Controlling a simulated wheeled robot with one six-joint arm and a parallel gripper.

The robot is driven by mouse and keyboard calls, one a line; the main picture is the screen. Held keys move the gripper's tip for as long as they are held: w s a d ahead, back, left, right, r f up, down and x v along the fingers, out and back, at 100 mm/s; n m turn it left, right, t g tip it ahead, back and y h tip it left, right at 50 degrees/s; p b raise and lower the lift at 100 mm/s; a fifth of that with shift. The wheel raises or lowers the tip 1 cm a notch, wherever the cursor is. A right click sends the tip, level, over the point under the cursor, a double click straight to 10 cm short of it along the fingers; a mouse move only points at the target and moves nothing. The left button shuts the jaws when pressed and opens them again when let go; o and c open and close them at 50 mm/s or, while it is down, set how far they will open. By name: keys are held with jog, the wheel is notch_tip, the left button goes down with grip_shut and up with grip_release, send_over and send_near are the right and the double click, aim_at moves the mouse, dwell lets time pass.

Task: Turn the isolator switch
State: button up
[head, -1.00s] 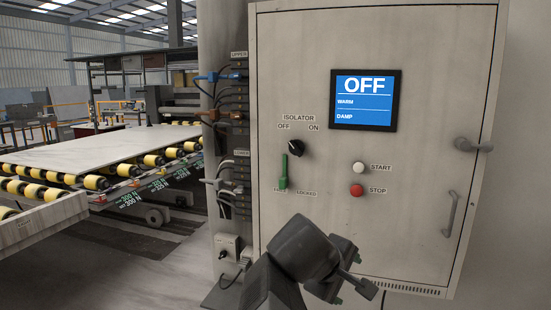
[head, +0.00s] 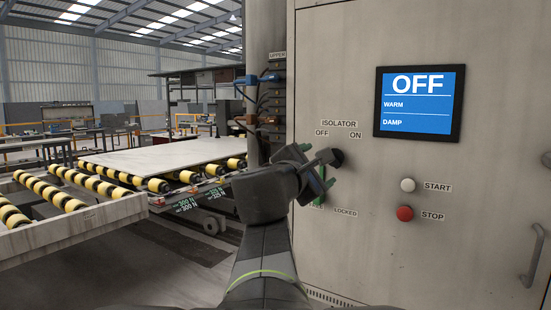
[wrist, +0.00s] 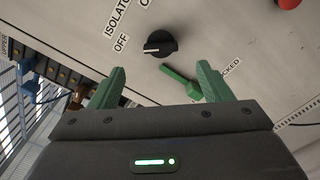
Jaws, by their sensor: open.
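The isolator switch is a round black knob (head: 338,158) on the grey cabinet, below the labels OFF and ON. In the wrist view the knob (wrist: 160,45) shows a white mark pointing toward OFF. A green lever (wrist: 181,83) is beside it, near the LOCKED label; in the head view my gripper partly hides the lever (head: 319,198). My gripper (head: 318,166) is in front of the cabinet, just left of the knob. In the wrist view its green fingers (wrist: 160,68) are apart and empty, with the knob beyond and between them. Contact is not visible.
The cabinet screen (head: 418,104) reads OFF, WARM, DAMP. A white START button (head: 408,185) and a red STOP button (head: 404,213) are right of the knob. Connectors (head: 271,120) line the cabinet's left side. A roller conveyor (head: 150,185) carrying a slab (head: 160,158) is at left.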

jog(key=x, duration=1.1)
jog(key=c, duration=1)
